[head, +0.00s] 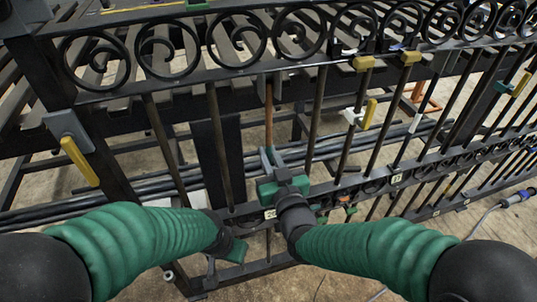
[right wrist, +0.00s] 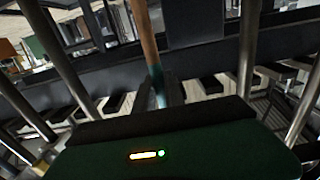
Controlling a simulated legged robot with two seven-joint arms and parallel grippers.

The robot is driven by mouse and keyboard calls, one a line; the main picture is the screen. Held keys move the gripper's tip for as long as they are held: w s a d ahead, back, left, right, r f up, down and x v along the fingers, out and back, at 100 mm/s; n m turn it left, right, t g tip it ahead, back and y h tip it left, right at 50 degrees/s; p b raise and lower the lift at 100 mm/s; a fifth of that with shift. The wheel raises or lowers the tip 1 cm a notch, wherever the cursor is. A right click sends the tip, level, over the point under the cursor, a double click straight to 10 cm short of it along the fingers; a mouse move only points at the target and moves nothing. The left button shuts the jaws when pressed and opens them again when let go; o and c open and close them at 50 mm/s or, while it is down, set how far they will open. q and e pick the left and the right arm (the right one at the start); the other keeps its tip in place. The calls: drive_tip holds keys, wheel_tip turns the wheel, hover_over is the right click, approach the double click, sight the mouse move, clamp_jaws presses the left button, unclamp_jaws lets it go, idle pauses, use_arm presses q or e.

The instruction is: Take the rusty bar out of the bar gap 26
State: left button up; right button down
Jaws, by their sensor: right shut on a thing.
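The rusty bar (head: 268,112) is an orange-brown rod standing upright in the black scroll gate (head: 190,86), between darker bars. Its top meets the underside of the upper scroll rail. My right gripper (head: 269,157) is shut on its lower part, just above the lower rail. The right wrist view shows the bar (right wrist: 147,38) rising from between the jaws (right wrist: 158,95), with a teal-coloured lower stretch. The bar's lower end is hidden by the gripper and wrist. My left gripper (head: 236,250) is low beside the gate, left of the right one; its jaws are not clear.
Yellow-handled clamps (head: 362,63) sit along the upper rail, and a larger yellow handle (head: 80,160) is on the left post. Neighbouring dark bars (head: 317,108) stand close on both sides. Dark pipes (head: 340,145) lie behind the gate. A cable (head: 483,217) is on the floor at right.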

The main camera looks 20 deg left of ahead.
drive_tip(key=shift+r, duration=0.35)
drive_tip(key=shift+r+p, duration=0.65)
drive_tip(key=shift+s+d, duration=0.1)
idle(0.3)
drive_tip(key=shift+s+d, duration=0.15)
drive_tip(key=shift+s, duration=0.15)
drive_tip(key=shift+v, duration=1.3)
drive_tip(key=shift+f, duration=0.1)
